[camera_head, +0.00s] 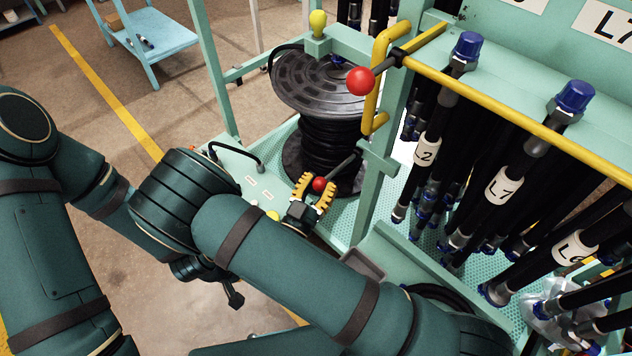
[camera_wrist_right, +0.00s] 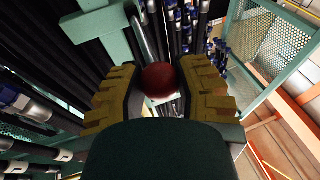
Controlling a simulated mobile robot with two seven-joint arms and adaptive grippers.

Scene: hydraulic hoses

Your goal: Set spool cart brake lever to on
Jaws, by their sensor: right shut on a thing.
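My right gripper (camera_head: 318,188) is shut around a red ball knob (camera_head: 320,184) on a dark lever (camera_head: 344,166) at the base of the spool cart. The lever slants up to the right from the knob, in front of the hose spool (camera_head: 325,140). In the right wrist view the red ball (camera_wrist_right: 158,80) sits between the yellow ribbed fingers of the right gripper (camera_wrist_right: 158,88). No lettering telling the lever's setting can be read.
A second lever with a red ball (camera_head: 360,81) stands above, by the yellow handle (camera_head: 378,60) and yellow rail (camera_head: 520,112). Hoses with blue caps (camera_head: 466,48) hang at the right. A green post (camera_head: 376,180) stands right of the gripper. Open floor (camera_head: 110,60) lies at the left.

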